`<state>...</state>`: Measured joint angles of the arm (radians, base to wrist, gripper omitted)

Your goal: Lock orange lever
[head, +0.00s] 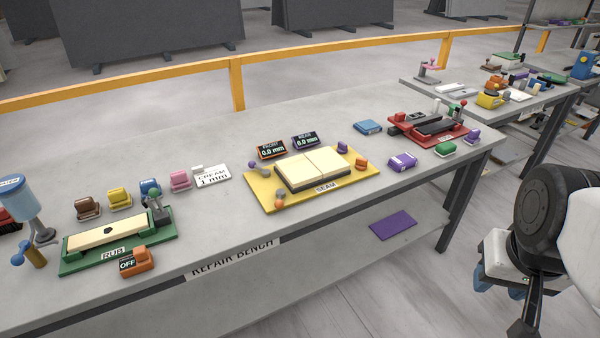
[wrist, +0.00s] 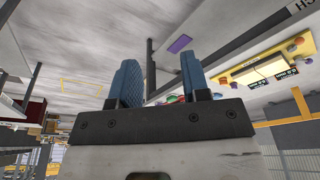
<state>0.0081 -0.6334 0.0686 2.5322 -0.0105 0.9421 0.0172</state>
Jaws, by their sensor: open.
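On the yellow SEAM board (head: 262,192), an orange knob-like part (head: 280,198) stands at the front left corner, and another orange part (head: 361,163) sits at the right edge. Which one is the lever, and whether either is locked, I cannot tell. Two cream slabs (head: 312,167) lie side by side on a dark base on the board. Purple parts (head: 342,147) sit near the orange ones. My gripper (wrist: 160,82) is open and empty, its two blue fingers apart in the wrist view. In the head view it is at the far right, off the bench and away from the board.
Two displays (head: 272,149) reading 0.0 mm stand behind the board. A green RUB fixture (head: 160,252) and an orange OFF box (head: 136,262) are at the left. A red fixture (head: 440,130) and a purple block (head: 402,162) are at the right. The bench front is mostly clear.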

